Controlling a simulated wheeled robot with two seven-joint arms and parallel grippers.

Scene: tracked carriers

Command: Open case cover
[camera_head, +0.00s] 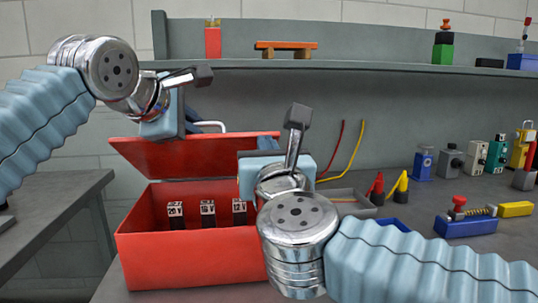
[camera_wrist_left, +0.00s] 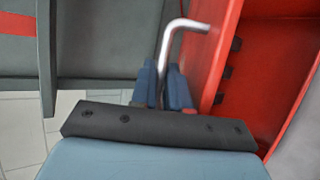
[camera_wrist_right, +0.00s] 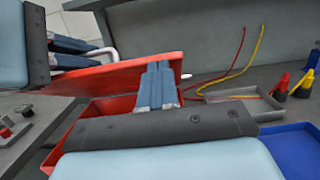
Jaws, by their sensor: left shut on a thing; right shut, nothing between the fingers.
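A red case (camera_head: 180,252) stands on the grey bench with its cover (camera_head: 200,155) raised and tilted up at the back. Several black blocks with white labels (camera_head: 207,213) stand inside the case. My left gripper (camera_wrist_left: 165,88) is shut on the silver handle (camera_wrist_left: 182,28) of the cover; the handle also shows in the head view (camera_head: 212,126). My right gripper (camera_wrist_right: 157,85) is shut and empty, in front of the case opening. In the head view my right arm hides the right part of the case.
A grey tray (camera_head: 345,200), red and yellow cables (camera_head: 352,150) and clips stand right of the case. Several small devices (camera_head: 448,160) line the back right. A shelf (camera_head: 360,67) runs along the wall.

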